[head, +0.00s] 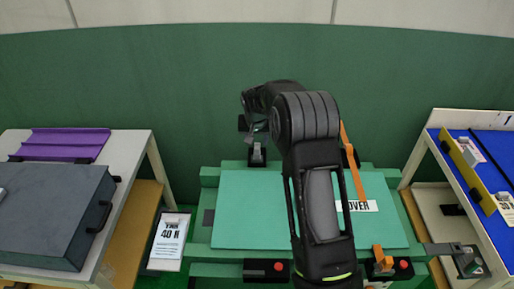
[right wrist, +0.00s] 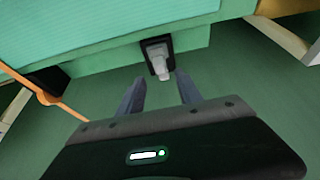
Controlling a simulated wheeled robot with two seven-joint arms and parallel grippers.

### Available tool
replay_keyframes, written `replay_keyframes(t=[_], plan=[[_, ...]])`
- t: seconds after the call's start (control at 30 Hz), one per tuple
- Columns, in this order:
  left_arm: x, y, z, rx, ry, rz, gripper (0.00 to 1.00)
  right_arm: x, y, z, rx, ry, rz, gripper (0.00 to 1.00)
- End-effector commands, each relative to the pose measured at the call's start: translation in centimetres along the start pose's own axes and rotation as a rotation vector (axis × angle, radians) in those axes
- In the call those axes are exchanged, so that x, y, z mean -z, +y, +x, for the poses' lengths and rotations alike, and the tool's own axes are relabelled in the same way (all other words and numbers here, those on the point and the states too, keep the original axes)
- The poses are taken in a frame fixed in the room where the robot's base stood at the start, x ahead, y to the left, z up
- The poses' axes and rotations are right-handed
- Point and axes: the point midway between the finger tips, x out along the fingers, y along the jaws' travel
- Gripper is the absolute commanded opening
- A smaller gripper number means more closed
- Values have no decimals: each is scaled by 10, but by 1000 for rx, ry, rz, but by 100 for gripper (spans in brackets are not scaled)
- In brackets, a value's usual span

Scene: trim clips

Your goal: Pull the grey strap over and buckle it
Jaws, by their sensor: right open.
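The grey strap's visible part is a small grey tab (head: 257,154) on a dark mount at the back left of the green bench. The right wrist view shows this grey tab (right wrist: 157,58) on the bench's side. My right gripper (head: 250,125) reaches over the bench's back edge, partly hidden by its own arm. In the wrist view its fingers (right wrist: 159,92) are apart, with nothing between them; the tab is beyond their tips. My left gripper is not seen.
An orange strap (head: 354,168) is at the right of the teal cover (head: 260,215). A second red-button block (head: 403,267) has an orange piece beside it. A grey block (head: 467,262) is at the lower right. Tables stand on both sides.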

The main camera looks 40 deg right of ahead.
Motion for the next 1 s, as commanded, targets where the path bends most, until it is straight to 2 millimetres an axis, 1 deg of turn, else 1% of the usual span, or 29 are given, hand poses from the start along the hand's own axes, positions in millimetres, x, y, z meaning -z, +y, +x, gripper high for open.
replay_keyframes(t=[0.17,0.33,0.5,0.6,0.83,1.0], plan=[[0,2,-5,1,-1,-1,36,-1,0,22,-1,-4,0,42],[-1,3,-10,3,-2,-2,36,-1,1,50,-2,-4,1,42],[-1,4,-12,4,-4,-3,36,0,0,68,-1,-1,0,42],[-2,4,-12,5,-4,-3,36,-1,0,72,0,-1,0,42],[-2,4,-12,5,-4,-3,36,-1,0,72,0,-1,0,42],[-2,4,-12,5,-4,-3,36,-1,0,72,0,-1,0,28]])
